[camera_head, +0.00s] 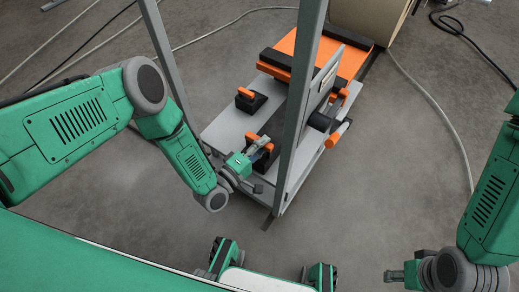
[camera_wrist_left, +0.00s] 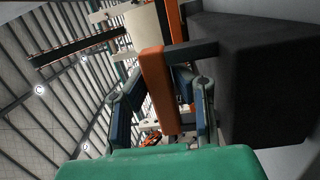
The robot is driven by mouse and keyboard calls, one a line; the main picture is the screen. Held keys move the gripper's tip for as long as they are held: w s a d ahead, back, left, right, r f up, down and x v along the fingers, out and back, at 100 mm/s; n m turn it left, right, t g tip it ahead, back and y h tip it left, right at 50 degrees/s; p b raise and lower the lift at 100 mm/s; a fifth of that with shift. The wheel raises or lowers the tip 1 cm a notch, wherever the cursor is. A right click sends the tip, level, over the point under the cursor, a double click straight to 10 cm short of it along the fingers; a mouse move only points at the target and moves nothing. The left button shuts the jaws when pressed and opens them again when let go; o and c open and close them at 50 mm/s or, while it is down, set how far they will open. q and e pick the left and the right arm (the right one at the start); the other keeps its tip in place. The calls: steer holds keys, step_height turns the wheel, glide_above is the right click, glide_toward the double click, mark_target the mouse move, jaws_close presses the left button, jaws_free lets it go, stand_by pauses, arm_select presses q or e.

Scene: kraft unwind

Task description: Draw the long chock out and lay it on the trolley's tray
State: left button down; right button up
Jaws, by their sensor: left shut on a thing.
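My left gripper (camera_head: 262,147) is over the near part of the grey trolley deck (camera_head: 228,124). It is shut on the orange handle (camera_wrist_left: 158,90) of a black chock (camera_wrist_left: 255,75); the handle stands between the two fingers in the left wrist view. In the head view the gripper partly hides this chock, which appears to be at the deck. A second black chock with an orange handle (camera_head: 246,95) sits farther back on the deck. Which one is longer is hard to tell. My right gripper (camera_head: 397,276) is low at the right, away from the trolley; its fingers are unclear.
A grey upright post (camera_head: 299,100) stands close right of my left gripper, and another post (camera_head: 165,50) rises behind. An orange platform with black bars (camera_head: 305,50) is at the back. A black cylinder (camera_head: 319,121) sits right of the post. Cables cross the open floor.

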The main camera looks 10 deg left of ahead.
arm_select(q)
steer(key=shift+w+d, duration=0.1)
steer(key=shift+w, duration=0.05)
steer(key=c, duration=1.3)
jaws_free()
steer(key=shift+c, duration=0.2)
steer(key=shift+s+a, duration=0.2)
steer(key=shift+s, duration=0.15)
steer(key=v, duration=1.1)
